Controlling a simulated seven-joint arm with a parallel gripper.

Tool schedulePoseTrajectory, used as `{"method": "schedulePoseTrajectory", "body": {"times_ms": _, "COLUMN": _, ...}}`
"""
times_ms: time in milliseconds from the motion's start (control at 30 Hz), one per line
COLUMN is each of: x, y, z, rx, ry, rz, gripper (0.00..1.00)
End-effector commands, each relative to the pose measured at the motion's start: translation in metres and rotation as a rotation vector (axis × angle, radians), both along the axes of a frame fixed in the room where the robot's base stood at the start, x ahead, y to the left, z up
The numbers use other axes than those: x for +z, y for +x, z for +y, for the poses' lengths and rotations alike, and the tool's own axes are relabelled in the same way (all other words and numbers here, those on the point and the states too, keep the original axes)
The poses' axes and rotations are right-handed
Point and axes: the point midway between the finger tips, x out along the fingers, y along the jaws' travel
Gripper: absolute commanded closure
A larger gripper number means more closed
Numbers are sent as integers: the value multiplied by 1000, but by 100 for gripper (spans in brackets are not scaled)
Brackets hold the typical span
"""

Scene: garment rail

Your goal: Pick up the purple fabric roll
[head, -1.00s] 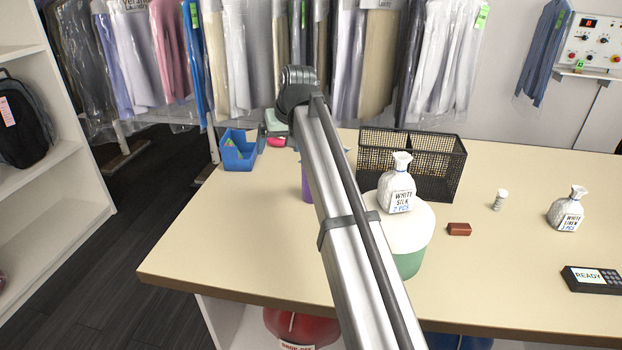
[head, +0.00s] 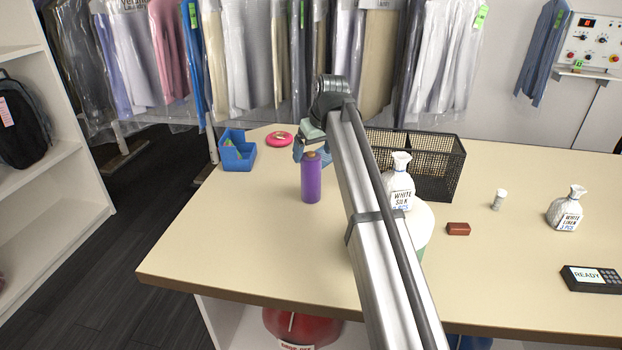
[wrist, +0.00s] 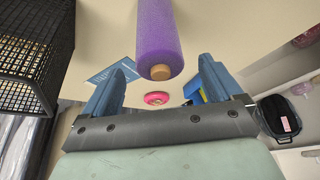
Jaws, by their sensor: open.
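The purple fabric roll (head: 312,182) stands upright on the table, with a brown core end showing at its top. In the wrist view the roll (wrist: 158,38) extends from the top edge, its core end near the gap between my fingers. My gripper (head: 312,152) is just above and behind the roll's top in the head view, partly hidden by my arm. In the wrist view my gripper (wrist: 160,82) has its two blue fingers wide apart, with nothing held between them. I cannot tell whether a finger touches the roll.
A blue bin (head: 238,155) and a pink ring-shaped item (head: 279,139) lie behind left. A black mesh basket (head: 440,170), a white silk bag (head: 399,185) and a brown block (head: 458,229) are to the right. The table (head: 240,240) is clear at front left.

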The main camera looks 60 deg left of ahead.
Motion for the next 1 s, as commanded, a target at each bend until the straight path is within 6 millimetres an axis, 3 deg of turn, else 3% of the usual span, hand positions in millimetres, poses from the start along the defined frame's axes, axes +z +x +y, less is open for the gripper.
{"method": "schedulePoseTrajectory", "body": {"times_ms": 267, "x": -14, "y": 1, "z": 6, "rx": 0, "ry": -1, "rz": 0, "gripper": 7}}
{"method": "schedulePoseTrajectory", "body": {"times_ms": 600, "x": -52, "y": 3, "z": 21, "rx": 0, "ry": 0, "rz": 0, "gripper": 7}}
{"method": "schedulePoseTrajectory", "body": {"times_ms": 867, "x": -55, "y": 3, "z": 23, "rx": 0, "ry": 1, "rz": 0, "gripper": 7}}
{"method": "schedulePoseTrajectory", "body": {"times_ms": 1000, "x": -55, "y": 3, "z": 23, "rx": 0, "ry": 0, "rz": 0, "gripper": 20}}
